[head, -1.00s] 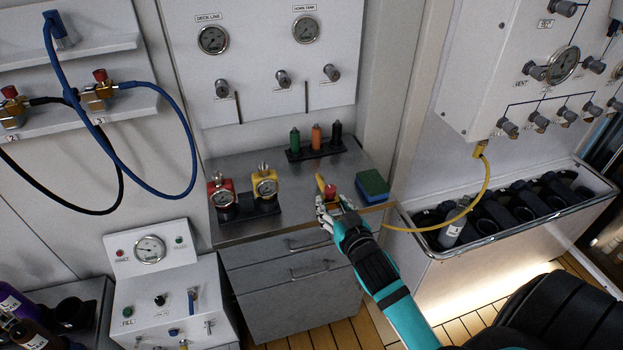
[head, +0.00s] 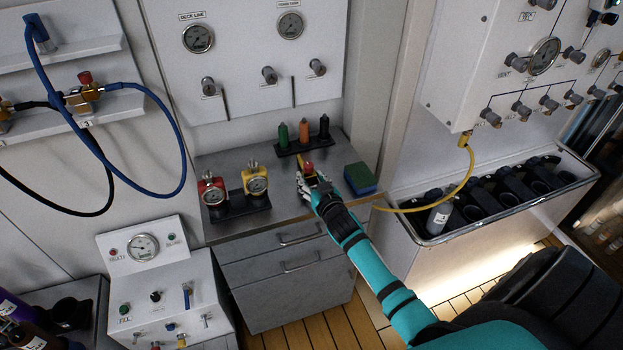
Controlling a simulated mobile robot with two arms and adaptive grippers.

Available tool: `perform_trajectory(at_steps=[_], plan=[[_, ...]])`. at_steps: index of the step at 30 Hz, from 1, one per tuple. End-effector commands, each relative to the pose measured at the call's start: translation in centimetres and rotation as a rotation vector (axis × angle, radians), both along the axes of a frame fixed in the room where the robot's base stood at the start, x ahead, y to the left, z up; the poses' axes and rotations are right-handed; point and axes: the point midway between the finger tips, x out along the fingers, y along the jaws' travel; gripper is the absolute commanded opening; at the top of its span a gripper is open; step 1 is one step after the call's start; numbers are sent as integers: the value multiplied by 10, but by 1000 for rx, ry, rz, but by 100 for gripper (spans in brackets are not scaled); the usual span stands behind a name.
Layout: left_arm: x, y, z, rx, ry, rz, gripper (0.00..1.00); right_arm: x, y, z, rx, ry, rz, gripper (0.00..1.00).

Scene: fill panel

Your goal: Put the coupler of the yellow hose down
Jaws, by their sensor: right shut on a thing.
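The yellow hose (head: 470,176) hangs from the white panel at the right and runs in a low loop to my right gripper (head: 308,185). My right gripper is shut on the hose's coupler (head: 309,169), whose red knob shows above the fingers. It is over the right part of the steel counter top (head: 283,207); I cannot tell whether the coupler touches the counter. The fingers hide most of the coupler. My left gripper is not in view.
A green and blue sponge (head: 360,178) lies just right of my gripper. A rack (head: 305,146) with green, orange and black bottles stands behind it. Red and yellow gauge units (head: 256,182) stand at the left. Bare counter lies between them and my gripper. A bottle trough (head: 500,205) is at the right.

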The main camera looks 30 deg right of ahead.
Motion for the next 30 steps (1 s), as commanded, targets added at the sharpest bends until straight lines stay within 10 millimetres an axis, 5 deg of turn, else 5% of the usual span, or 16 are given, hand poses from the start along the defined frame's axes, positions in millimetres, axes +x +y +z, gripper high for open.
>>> perform_trajectory(at_steps=[20,21,25,30], plan=[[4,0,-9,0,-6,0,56,-1,0,-14,2,6,-1,0],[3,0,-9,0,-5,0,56,-2,0,-17,3,12,-2,47],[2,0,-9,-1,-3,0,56,-3,1,-19,3,16,-2,64],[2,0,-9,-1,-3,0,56,-3,3,-20,4,19,0,65]])
